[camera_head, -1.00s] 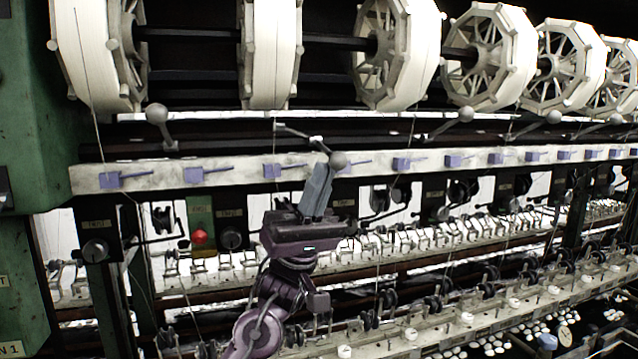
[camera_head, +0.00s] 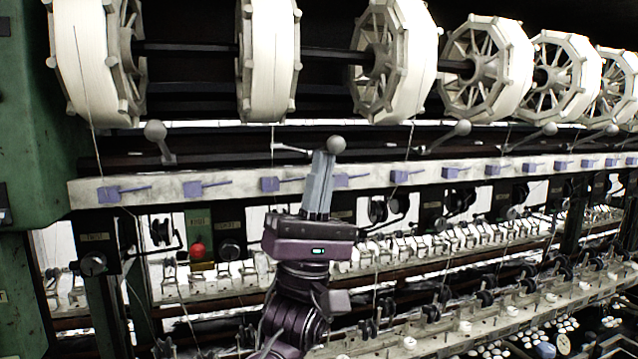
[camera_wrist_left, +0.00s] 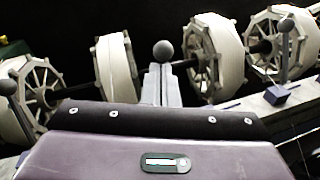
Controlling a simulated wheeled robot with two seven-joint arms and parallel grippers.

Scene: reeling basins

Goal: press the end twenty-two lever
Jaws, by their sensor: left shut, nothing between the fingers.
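Several levers with grey ball knobs stand along the machine above the pale rail. The one at my left gripper has its knob (camera_head: 336,145) right at the fingertips; its arm runs left, nearly level. I cannot read a number that confirms it as end twenty-two. My left gripper (camera_head: 322,158) points up, its fingers shut with nothing between them. In the left wrist view the knob (camera_wrist_left: 163,51) shows just above the fingertips (camera_wrist_left: 160,72); they look in contact or very close. My right gripper is not in view.
Neighbouring levers have knobs at left (camera_head: 155,130) and right (camera_head: 462,128). Large white reels (camera_head: 268,60) hang above. The pale rail (camera_head: 235,187) with purple blocks runs behind my gripper. A red button (camera_head: 197,251) sits low left.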

